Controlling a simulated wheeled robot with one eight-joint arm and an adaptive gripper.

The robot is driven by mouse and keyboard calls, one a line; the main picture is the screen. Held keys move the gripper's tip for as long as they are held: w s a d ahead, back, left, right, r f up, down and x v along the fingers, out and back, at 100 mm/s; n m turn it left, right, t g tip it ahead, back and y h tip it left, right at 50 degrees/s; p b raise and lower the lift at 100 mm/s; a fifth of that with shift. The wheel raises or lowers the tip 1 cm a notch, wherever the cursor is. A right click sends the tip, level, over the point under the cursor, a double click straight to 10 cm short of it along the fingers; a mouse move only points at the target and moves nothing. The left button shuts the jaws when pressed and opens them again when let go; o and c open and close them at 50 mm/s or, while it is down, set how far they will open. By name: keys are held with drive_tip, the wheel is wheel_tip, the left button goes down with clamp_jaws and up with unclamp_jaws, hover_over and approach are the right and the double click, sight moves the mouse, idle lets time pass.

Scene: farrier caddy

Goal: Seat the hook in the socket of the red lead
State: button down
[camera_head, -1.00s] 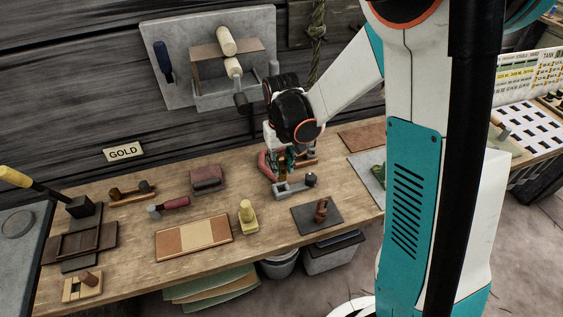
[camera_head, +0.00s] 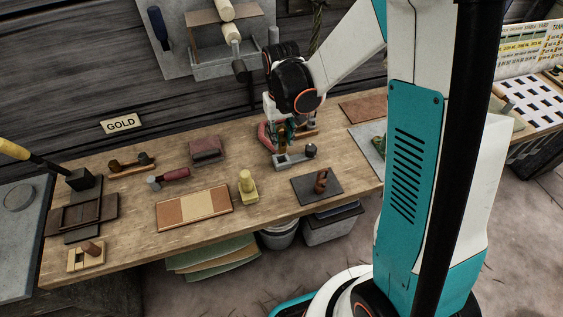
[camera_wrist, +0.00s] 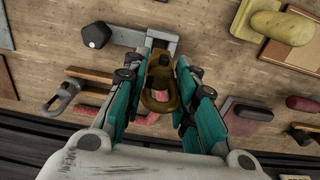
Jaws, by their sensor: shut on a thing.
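My gripper (camera_head: 283,138) is low over the right part of the workbench. In the wrist view its two teal-sided fingers (camera_wrist: 161,68) are shut on a brass-coloured hook (camera_wrist: 158,98) with a rounded loop at the near end. The far end of the hook is by the arm of a grey metal fitting (camera_wrist: 158,42) with a dark knob; I cannot tell whether they touch. The red lead (camera_wrist: 92,97) lies partly hidden behind the fingers; it also shows as a red curve (camera_head: 264,136) beside my gripper. Its socket cannot be made out.
A grey loop-ended piece (camera_wrist: 66,97) lies near a wooden strip beside my gripper. A yellow-green block with a knob (camera_head: 247,187), a red-handled tool (camera_head: 175,174) and a dark mat (camera_head: 302,191) are nearby. Bare bench lies between them.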

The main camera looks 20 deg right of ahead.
sight(281, 126)
drive_tip(key=shift+f+b, duration=1.3)
drive_tip(key=shift+f, duration=0.25)
drive_tip(key=shift+f+b, duration=1.4)
drive_tip(key=shift+f, duration=0.25)
idle(1.2)
drive_tip(key=c, duration=1.2)
unclamp_jaws()
wheel_tip(281, 126, up, 12)
drive_tip(key=shift+r, duration=0.1)
